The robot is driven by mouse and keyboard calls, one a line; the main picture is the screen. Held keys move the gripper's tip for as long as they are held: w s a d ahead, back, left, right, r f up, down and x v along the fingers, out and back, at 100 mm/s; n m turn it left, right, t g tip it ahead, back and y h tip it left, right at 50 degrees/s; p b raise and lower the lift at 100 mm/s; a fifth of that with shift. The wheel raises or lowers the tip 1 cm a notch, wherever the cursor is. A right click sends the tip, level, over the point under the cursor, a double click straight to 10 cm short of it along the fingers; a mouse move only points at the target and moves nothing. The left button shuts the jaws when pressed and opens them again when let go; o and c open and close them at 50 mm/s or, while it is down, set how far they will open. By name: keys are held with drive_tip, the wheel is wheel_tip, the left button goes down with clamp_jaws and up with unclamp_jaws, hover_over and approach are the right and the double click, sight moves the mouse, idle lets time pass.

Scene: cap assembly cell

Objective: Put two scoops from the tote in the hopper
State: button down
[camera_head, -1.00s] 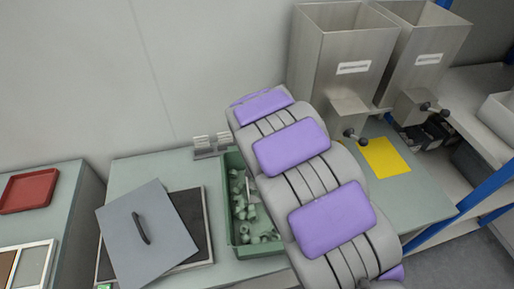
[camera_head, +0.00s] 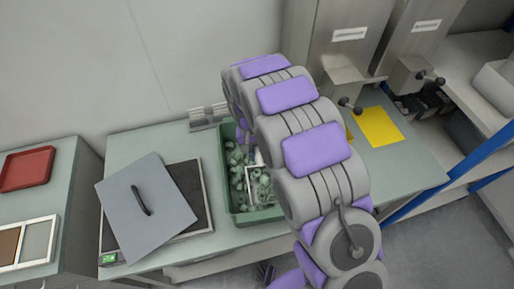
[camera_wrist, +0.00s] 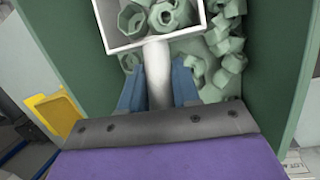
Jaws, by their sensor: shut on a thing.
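A green tote (camera_head: 268,215) stands on the bench and holds several pale green caps (camera_head: 237,183). It fills most of the wrist view (camera_wrist: 289,75). My gripper (camera_wrist: 158,85) is shut on the white handle of a scoop (camera_wrist: 157,50). The scoop is down inside the tote, with several pale green caps in its box-shaped bowl and loose caps beside it. The scoop also shows in the head view (camera_head: 250,183), partly hidden by my arm. Two metal hoppers (camera_head: 341,55) (camera_head: 420,50) stand at the back right, the nearer one partly hidden by my arm.
A grey lid (camera_head: 150,215) with a black handle lies over a dark-topped scale (camera_head: 187,183) left of the tote. A yellow sheet (camera_head: 380,127) lies below the hoppers. A red tray (camera_head: 27,178) sits on the left bench.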

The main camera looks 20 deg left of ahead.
drive_tip(key=shift+w+a+r+g+h+p, duration=0.2)
drive_tip(key=shift+w+r+g+p, duration=0.25)
drive_tip(key=shift+p, duration=0.4)
drive_tip(key=shift+w+a+r+g+h+p, duration=0.1)
drive_tip(key=shift+w+a+g+h+p, duration=0.15)
drive_tip(key=shift+g+p, duration=0.45)
drive_tip(key=shift+g+h, duration=0.45)
drive_tip(key=shift+g, duration=0.2)
drive_tip(key=p+v, duration=0.2)
drive_tip(key=v, duration=0.1)
drive_tip(key=d+p+v, duration=0.1)
drive_tip(key=p+v, duration=0.2)
drive_tip(key=d+r+p+v, duration=0.1)
drive_tip(key=p+v, duration=0.1)
drive_tip(key=v, duration=0.2)
drive_tip(key=shift+f, duration=0.1)
drive_tip(key=p+v, duration=0.2)
drive_tip(key=p, duration=0.5)
drive_tip(key=shift+d, duration=0.2)
drive_tip(key=shift+w+p, duration=0.1)
drive_tip(key=shift+p, duration=0.5)
drive_tip(key=shift+p, duration=0.55)
drive_tip(key=shift+w, duration=0.1)
